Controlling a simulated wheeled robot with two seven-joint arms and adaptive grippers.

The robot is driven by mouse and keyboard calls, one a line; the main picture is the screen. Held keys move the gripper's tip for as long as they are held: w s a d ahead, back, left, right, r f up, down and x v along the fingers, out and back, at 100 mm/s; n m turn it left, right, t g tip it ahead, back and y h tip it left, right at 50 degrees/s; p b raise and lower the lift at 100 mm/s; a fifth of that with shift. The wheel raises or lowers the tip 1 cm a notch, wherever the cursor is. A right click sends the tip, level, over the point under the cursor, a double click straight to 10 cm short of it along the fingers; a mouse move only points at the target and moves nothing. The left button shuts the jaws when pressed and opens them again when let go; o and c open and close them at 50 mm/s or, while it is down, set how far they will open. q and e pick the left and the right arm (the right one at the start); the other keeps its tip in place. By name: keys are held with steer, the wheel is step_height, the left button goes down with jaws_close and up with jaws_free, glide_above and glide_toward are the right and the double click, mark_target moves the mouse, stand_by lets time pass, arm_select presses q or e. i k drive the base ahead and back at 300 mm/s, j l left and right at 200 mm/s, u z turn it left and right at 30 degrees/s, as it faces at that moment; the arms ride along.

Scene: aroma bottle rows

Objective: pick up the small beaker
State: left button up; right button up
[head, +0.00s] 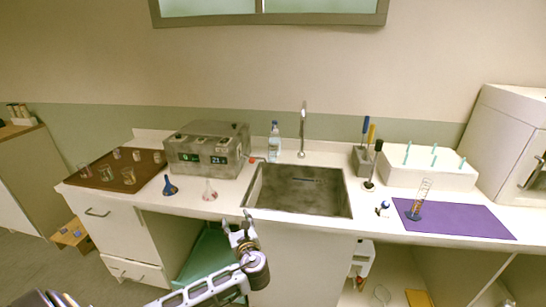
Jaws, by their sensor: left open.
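Several small glass beakers stand on a brown tray (146,171) at the left end of the white counter. Two in its front row are a clear beaker (106,173) and another clear beaker (128,176). They are tiny in the picture, and I cannot tell for sure which is the small beaker. My left gripper (240,228) is open and empty in front of the counter, below the sink's front left corner. It is well to the right of the tray and touches no beaker. My right gripper is out of view.
A grey device (207,150) with green displays stands right of the tray. A blue flask (170,187) and a pale flask (210,190) stand in front of it. The sink (300,190) is central. A purple mat (460,220) with a measuring cylinder (419,200) lies right.

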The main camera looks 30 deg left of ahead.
mark_target(272, 155)
steer(key=i, duration=1.45)
